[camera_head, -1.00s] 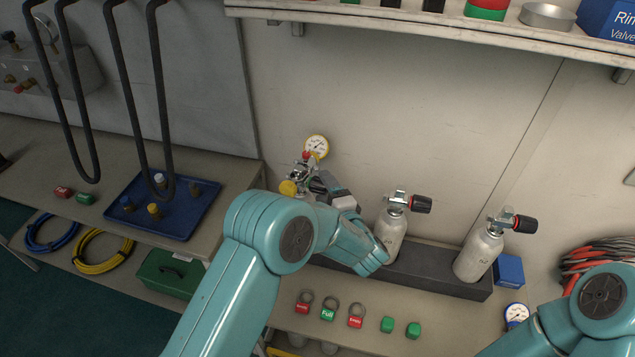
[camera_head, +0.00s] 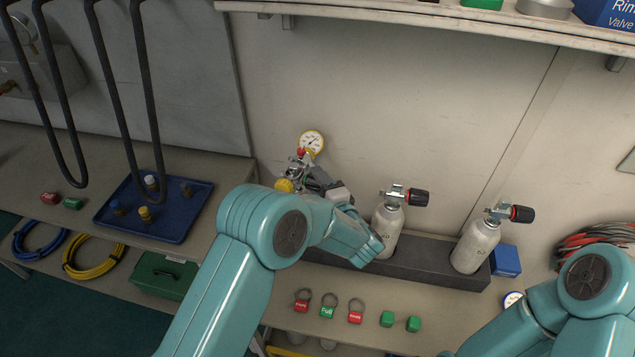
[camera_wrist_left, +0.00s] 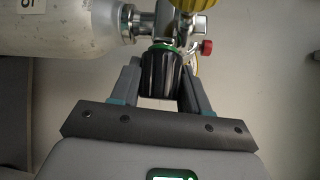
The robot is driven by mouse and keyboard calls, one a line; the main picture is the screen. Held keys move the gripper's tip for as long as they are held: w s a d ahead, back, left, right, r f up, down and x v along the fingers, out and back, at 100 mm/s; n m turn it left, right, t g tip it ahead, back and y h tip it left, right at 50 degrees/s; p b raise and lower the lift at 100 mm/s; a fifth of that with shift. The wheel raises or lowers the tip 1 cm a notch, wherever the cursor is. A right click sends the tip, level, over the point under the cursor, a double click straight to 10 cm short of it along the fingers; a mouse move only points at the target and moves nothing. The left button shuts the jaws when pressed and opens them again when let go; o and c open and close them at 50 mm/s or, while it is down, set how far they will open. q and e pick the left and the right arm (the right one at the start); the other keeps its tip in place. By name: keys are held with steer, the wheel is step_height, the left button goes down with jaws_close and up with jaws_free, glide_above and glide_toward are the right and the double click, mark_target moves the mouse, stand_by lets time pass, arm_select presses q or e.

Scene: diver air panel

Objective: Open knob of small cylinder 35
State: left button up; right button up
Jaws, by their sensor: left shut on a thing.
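In the left wrist view my left gripper (camera_wrist_left: 160,85) has its two fingers on either side of a black ribbed knob (camera_wrist_left: 157,70) with a green ring at its base. It is shut on this knob. The knob sits on the metal valve of a pale cylinder (camera_wrist_left: 65,25) marked with a partly cut-off number. In the head view my left gripper (camera_head: 318,185) is at the valve below a pressure gauge (camera_head: 312,142), and my arm hides that cylinder's body. A yellow knob (camera_head: 284,185) is beside it. My right arm shows at lower right; its gripper is out of view.
Two more cylinders (camera_head: 387,228) (camera_head: 474,246) with black and red knobs stand in the dark rack (camera_head: 425,266) to the right. Several tags and green blocks (camera_head: 387,319) lie in front. A blue tray (camera_head: 180,228) is at left. Black hoses (camera_head: 62,120) hang there.

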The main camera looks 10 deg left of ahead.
arm_select(q)
steer(key=shift+a+f+b, duration=0.1)
steer(key=shift+f+b, duration=0.15)
steer(key=shift+b, duration=0.3)
steer(key=n+y+b, duration=0.3)
steer(key=n+b, duration=0.1)
steer(key=b, duration=0.3)
steer(key=n+t+y+b, duration=0.1)
steer(key=n+y+b, duration=0.2)
steer(key=b, duration=0.4)
steer(key=n+t+y+b, duration=0.1)
steer(key=n+y+b, duration=0.2)
steer(key=n+b, duration=0.2)
steer(key=shift+w+f+n+b, duration=0.1)
steer(key=shift+f+n+b, duration=0.2)
steer(key=shift+b, duration=0.85)
steer(key=shift+r+n+g+y+b, duration=0.2)
steer(key=shift+n+g+y+b, duration=0.25)
steer(key=shift+n+y+b, duration=0.25)
steer(key=shift+r+n+g+y+b, duration=0.15)
steer(key=shift+n+g+y+b, duration=0.35)
steer(key=shift+n, duration=0.3)
steer(key=o, duration=1)
steer(key=shift+r, duration=0.1)
